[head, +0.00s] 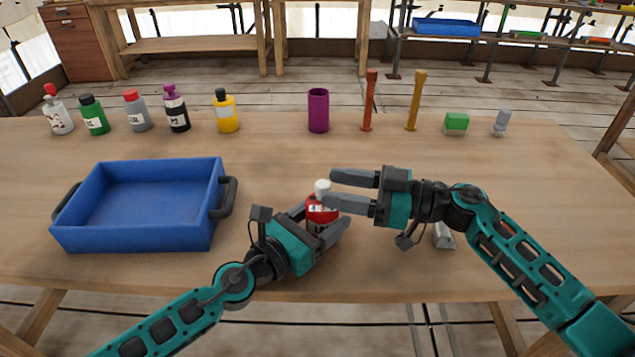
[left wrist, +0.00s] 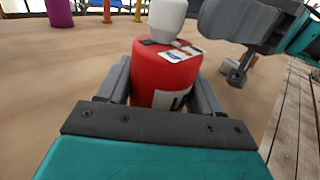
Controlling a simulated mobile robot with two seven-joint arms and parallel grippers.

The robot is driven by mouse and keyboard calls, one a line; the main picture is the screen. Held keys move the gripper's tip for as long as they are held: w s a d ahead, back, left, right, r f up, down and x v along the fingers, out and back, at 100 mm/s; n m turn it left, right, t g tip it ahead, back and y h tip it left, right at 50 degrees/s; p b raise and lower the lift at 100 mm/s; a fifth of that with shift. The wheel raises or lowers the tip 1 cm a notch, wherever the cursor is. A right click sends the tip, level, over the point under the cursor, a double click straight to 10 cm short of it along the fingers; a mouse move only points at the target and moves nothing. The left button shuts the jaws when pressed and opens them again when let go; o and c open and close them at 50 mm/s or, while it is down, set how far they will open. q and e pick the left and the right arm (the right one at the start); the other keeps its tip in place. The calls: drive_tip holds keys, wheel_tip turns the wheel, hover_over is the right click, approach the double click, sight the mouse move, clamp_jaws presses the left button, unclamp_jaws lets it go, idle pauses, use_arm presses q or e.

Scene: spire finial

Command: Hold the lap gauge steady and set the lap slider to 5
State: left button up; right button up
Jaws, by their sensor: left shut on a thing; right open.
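My left gripper (head: 325,224) is shut on a red bottle (head: 321,213) with a white cap (head: 322,187), upright near the table's front middle. The left wrist view shows the red body (left wrist: 166,75) between the fingers, a white label low on it, small marked labels on its shoulder, and the white cap (left wrist: 167,16) on top. My right gripper (head: 330,188) is open, its fingertips pointing left, close to the cap. I cannot tell whether it touches the cap. No lap gauge with a slider is recognisable; the labels are too small to read.
A blue tray (head: 140,240) stands at left. Several bottles, a purple cup (head: 318,110), an orange post (head: 369,100), a yellow post (head: 415,100), a green block (head: 456,123) and a grey item (head: 501,123) line the back. A silver object (head: 444,238) is partly hidden by my right arm.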

drive_tip(key=v, duration=0.6)
drive_tip(key=shift+d, duration=0.25)
use_arm(q)
drive_tip(key=o, duration=1.2)
